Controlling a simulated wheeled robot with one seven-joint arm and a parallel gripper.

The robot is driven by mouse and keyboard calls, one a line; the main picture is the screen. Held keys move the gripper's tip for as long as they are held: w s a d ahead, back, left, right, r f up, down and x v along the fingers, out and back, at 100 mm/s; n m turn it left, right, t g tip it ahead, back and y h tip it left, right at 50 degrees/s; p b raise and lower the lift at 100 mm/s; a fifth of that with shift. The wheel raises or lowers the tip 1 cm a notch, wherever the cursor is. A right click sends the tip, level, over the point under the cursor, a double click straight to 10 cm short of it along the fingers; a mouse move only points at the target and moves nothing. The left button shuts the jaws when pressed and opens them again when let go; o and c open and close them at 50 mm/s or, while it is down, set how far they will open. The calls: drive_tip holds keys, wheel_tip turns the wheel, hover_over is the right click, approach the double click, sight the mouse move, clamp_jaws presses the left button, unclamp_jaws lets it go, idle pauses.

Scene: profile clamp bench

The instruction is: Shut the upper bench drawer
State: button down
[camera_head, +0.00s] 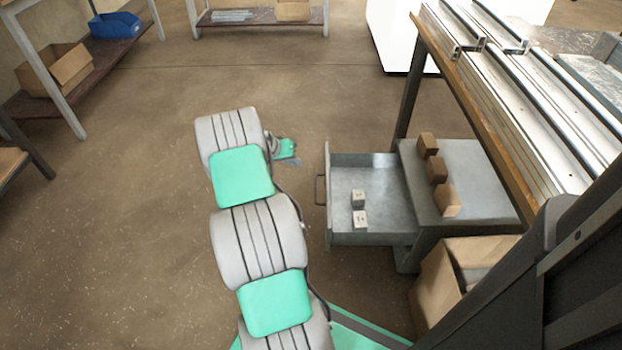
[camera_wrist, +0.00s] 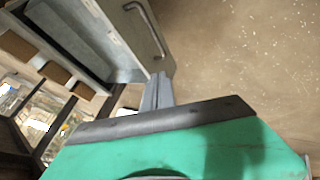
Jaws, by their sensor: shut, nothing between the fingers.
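The upper bench drawer (camera_head: 385,185) is pulled out to the left of its grey cabinet (camera_head: 470,170) in the head view. Its front panel (camera_head: 327,222) faces left and carries a dark bar handle (camera_head: 320,190). Two small pale blocks (camera_head: 358,208) lie inside the drawer. My gripper (camera_head: 290,150) is just left of the drawer front, near its far corner, mostly hidden behind my arm. The wrist view shows the gripper (camera_wrist: 158,88) shut and empty, with its tips beside the drawer front (camera_wrist: 125,25) and apart from the handle (camera_wrist: 148,28). I cannot tell whether the tips touch the panel.
Several brown blocks (camera_head: 436,170) stand on the cabinet top. Metal profiles (camera_head: 530,110) lie on the bench above. An open cardboard box (camera_head: 440,275) stands in front of the cabinet. The floor (camera_head: 120,210) left of my arm is clear; shelves (camera_head: 100,60) stand at the back left.

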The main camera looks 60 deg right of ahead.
drive_tip(key=b, duration=0.3)
hover_over(316, 182)
drive_tip(key=w+a, duration=0.2)
drive_tip(key=w, duration=0.1)
wheel_tip(316, 182, down, 7)
drive_tip(key=s, duration=0.1)
drive_tip(key=s+d+b, duration=0.1)
drive_tip(key=s+d, duration=0.1)
drive_tip(key=shift+d+f+b, duration=0.1)
drive_tip(key=shift+f+b, duration=0.15)
drive_tip(key=shift+b, duration=0.15)
drive_tip(key=shift+s+d+r, duration=0.1)
drive_tip(key=shift+s+d, duration=0.1)
drive_tip(key=shift+s, duration=0.2)
